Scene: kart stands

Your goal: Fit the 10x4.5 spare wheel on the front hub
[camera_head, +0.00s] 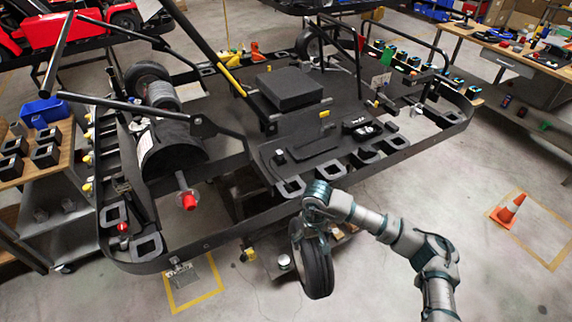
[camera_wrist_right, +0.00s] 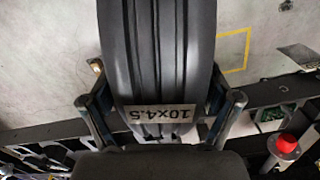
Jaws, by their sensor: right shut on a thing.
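My right gripper (camera_head: 313,222) is shut on the spare wheel (camera_head: 317,268), a black tyre held upright in front of the kart's near edge. In the right wrist view the wheel (camera_wrist_right: 160,50) sits between the two fingers of the gripper (camera_wrist_right: 158,100), and its label reads 10x4.5, upside down. A bare hub with a red tip (camera_head: 188,199) sticks out at the kart's near left side. The red tip also shows in the right wrist view (camera_wrist_right: 286,144), to the right of the wheel and apart from it. My left gripper is out of view.
The black kart frame (camera_head: 200,243) lies between the wheel and the far side. Black bars cross the upper left. A wooden bench (camera_head: 62,160) with black blocks and a blue bin (camera_head: 41,111) stands at left. The floor at lower right is clear.

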